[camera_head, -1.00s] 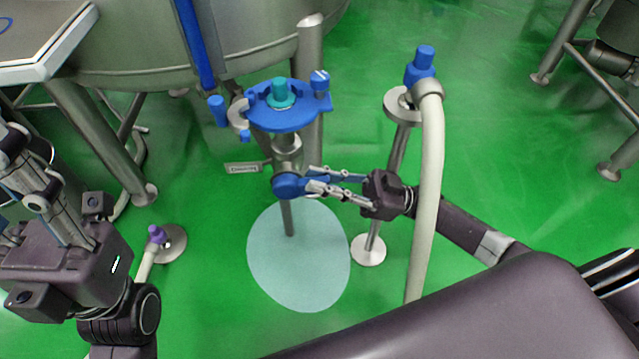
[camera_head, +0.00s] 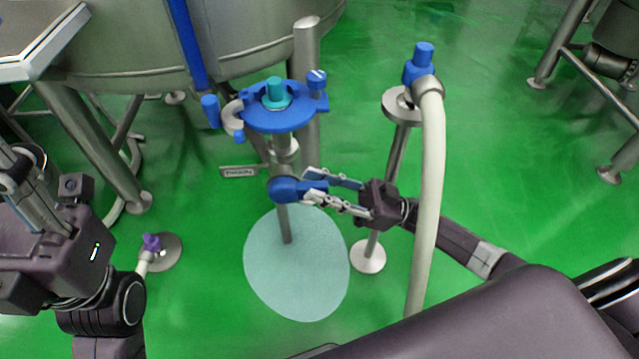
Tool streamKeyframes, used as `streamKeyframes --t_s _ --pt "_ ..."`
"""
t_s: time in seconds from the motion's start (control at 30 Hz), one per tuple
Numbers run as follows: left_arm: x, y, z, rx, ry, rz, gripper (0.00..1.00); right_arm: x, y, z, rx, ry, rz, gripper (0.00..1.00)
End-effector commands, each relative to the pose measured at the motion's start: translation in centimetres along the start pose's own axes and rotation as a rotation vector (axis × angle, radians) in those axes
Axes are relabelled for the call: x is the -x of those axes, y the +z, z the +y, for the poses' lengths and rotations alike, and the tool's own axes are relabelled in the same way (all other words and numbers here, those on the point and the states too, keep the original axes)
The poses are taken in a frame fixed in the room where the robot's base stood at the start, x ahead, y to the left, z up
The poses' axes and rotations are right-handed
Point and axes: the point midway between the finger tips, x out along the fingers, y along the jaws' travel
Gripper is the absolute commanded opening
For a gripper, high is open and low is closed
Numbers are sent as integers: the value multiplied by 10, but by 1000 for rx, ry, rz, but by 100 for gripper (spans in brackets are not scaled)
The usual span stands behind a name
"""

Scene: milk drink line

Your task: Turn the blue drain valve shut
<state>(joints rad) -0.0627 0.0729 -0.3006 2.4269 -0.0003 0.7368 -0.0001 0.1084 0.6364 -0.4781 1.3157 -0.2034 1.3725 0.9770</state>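The blue drain valve (camera_head: 284,190) sits on the steel pipe under the tank, and its short blue lever points right in the picture. My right gripper (camera_head: 308,183) reaches in from the right. Its two fingers are apart, one above and one below the lever, with the lever's end between them. I see gaps beside the lever, so the fingers do not look closed on it. My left gripper (camera_head: 22,185) is at the left edge, away from the valve, partly cut off; its finger state is unclear.
A pale hose (camera_head: 430,190) with a blue fitting (camera_head: 420,62) stands right of the valve, across my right arm. A blue clamp plate (camera_head: 272,115) with a teal knob is above. A small label plate (camera_head: 239,171) is left. A pale round patch (camera_head: 297,275) lies on the green floor.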

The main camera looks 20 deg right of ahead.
Motion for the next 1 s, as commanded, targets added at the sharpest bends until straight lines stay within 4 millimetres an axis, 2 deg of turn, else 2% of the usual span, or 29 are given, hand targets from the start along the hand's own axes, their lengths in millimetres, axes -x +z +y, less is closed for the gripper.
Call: streamKeyframes --t_s 0.37,0.47,0.8,1.0 --pt "0 0 -1 -1 -2 -2 40 4 -1 0 1 -1 1 32" --pt "0 0 0 -1 -1 -1 40 16 0 1 1 1 -1 32" --pt "0 0 0 0 -1 -1 40 83 0 1 1 2 -1 32" --pt "0 0 0 0 -1 -1 40 108 0 1 2 1 0 32"
